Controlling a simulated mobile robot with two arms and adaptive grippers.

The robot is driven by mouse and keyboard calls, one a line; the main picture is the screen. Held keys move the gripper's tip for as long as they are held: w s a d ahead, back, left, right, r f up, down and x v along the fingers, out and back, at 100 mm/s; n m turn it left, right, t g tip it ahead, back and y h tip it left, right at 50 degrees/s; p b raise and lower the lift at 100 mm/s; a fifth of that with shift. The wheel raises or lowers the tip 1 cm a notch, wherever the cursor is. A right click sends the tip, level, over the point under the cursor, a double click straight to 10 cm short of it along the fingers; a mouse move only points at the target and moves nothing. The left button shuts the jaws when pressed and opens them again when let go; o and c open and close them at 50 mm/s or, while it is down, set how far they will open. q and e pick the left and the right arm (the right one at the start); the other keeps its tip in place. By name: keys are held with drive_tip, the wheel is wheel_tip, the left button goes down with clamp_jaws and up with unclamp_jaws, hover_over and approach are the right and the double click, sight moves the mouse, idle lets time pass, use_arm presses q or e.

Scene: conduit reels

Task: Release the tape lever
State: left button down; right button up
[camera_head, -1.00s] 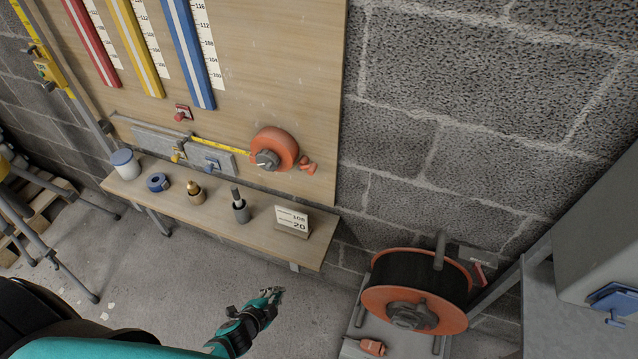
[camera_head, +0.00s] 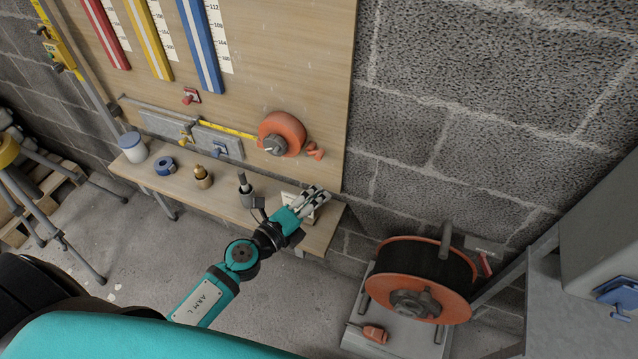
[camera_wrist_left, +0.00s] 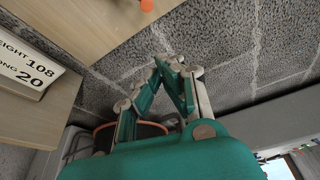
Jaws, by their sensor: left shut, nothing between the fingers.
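The orange tape reel (camera_head: 281,133) is mounted low on the wooden board, with a yellow tape (camera_head: 228,129) drawn out to its left. A small orange lever (camera_head: 315,151) sticks out at the reel's lower right. A small orange piece, probably this lever, also shows at the top edge of the left wrist view (camera_wrist_left: 147,5). My left gripper (camera_head: 318,193) is below the lever and apart from it, over the right end of the shelf. Its fingers are closed and empty; they also show in the left wrist view (camera_wrist_left: 178,68). My right gripper is out of view.
A shelf (camera_head: 225,206) holds a white pot (camera_head: 133,148), blue tape roll (camera_head: 164,165), brass piece (camera_head: 202,176) and dark holder (camera_head: 246,188). A number card (camera_wrist_left: 30,67) stands by my gripper, partly hidden in the head view. An orange cable reel (camera_head: 413,305) stands at lower right.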

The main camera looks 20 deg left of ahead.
use_arm(q)
drive_tip(key=r+x, duration=0.1)
drive_tip(key=x, duration=0.8)
drive_tip(key=a, duration=0.4)
drive_tip(key=shift+r, duration=0.1)
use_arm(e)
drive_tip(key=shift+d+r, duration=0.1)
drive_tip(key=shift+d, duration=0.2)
